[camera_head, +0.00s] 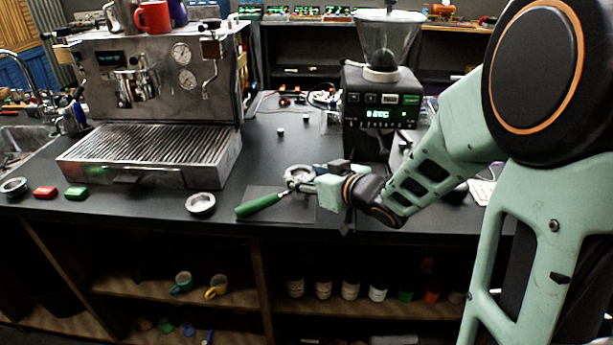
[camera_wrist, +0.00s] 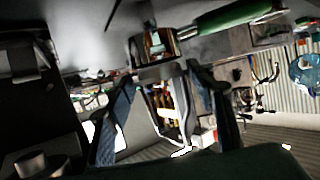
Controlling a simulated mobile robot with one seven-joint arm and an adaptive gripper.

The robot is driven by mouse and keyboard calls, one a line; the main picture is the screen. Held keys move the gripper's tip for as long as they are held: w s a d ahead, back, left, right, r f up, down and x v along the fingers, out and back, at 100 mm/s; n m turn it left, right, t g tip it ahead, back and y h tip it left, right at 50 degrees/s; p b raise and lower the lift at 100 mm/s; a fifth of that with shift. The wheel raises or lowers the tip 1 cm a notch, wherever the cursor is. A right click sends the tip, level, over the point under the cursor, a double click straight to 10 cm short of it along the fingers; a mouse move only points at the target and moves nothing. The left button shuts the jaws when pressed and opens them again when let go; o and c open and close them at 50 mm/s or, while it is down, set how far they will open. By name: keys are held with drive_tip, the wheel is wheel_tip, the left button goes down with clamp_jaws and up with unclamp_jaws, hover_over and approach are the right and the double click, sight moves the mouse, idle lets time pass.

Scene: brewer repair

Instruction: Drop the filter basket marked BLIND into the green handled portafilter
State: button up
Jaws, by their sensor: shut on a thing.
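The green handled portafilter (camera_head: 260,205) lies on a dark mat near the counter's front edge, handle toward the lower left. Its green handle also shows at the top of the wrist view (camera_wrist: 235,19). My gripper (camera_head: 316,182) is at its head from the right. The gripper's fingers (camera_wrist: 162,78) are closed on what looks like the metal rim of a filter basket (camera_head: 299,174), at or just above the portafilter's head. I cannot tell whether the basket is seated or apart from it. No BLIND mark is readable.
The espresso machine (camera_head: 150,100) stands behind left, the grinder (camera_head: 381,105) behind right.

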drive_tip(key=shift+f+b, duration=0.45)
drive_tip(key=shift+f, duration=0.1)
idle(0.4)
drive_tip(key=o, duration=1.7)
drive_tip(key=shift+r, duration=0.1)
drive_tip(key=shift+r+p, duration=3.4)
drive_tip(key=shift+p, duration=0.05)
